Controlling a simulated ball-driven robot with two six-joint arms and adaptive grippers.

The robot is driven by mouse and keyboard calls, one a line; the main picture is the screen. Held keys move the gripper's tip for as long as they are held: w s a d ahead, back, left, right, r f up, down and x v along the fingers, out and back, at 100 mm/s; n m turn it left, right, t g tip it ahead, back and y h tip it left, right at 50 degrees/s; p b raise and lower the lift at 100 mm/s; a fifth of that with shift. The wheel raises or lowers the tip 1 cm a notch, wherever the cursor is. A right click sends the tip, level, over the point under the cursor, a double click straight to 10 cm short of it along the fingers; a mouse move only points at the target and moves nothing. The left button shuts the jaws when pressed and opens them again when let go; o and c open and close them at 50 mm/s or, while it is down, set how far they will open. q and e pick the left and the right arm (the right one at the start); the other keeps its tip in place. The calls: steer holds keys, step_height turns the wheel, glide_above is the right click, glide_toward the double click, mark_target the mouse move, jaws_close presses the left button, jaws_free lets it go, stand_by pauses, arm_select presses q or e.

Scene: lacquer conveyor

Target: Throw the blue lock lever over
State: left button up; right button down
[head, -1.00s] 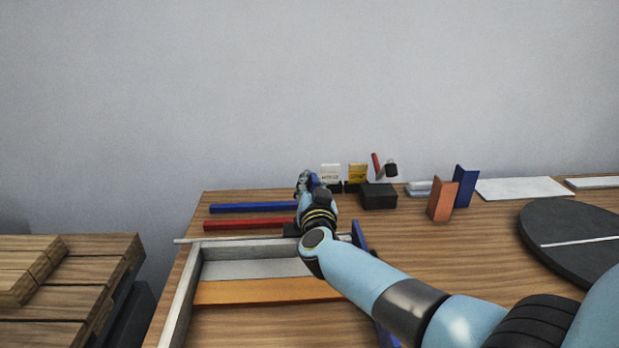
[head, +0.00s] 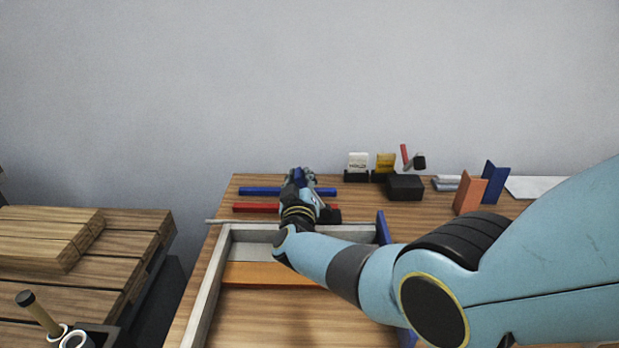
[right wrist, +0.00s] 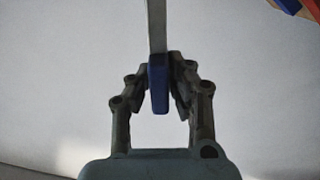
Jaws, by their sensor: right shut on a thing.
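The blue lock lever (right wrist: 159,84) shows in the right wrist view as a blue grip on a pale grey bar (right wrist: 156,25). My right gripper (right wrist: 166,88) has its fingers on both sides of the blue grip and is shut on it. In the head view my right gripper (head: 298,178) is at the back left of the wooden table, in front of the wall. A bit of blue shows between its fingers there. My forearm and wrist hide the lever's lower part and pivot. My left gripper is not in view.
A blue bar (head: 260,191) and a red bar (head: 256,208) lie beside my right wrist. A grey frame with an orange strip (head: 250,274) is nearer. A black box (head: 405,187), small cards (head: 358,162) and an orange block (head: 469,194) stand right. Wooden pallets (head: 90,263) are left.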

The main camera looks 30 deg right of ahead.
steer(key=shift+w+a+f+n, duration=0.15)
steer(key=shift+a+f+n, duration=0.15)
steer(key=shift+n, duration=0.1)
steer(key=c, duration=1.3)
jaws_free()
steer(key=shift+s+a, duration=0.3)
steer(key=shift+s, duration=0.1)
steer(key=v, duration=0.6)
steer(key=shift+s+a, duration=0.15)
steer(key=shift+s, duration=0.05)
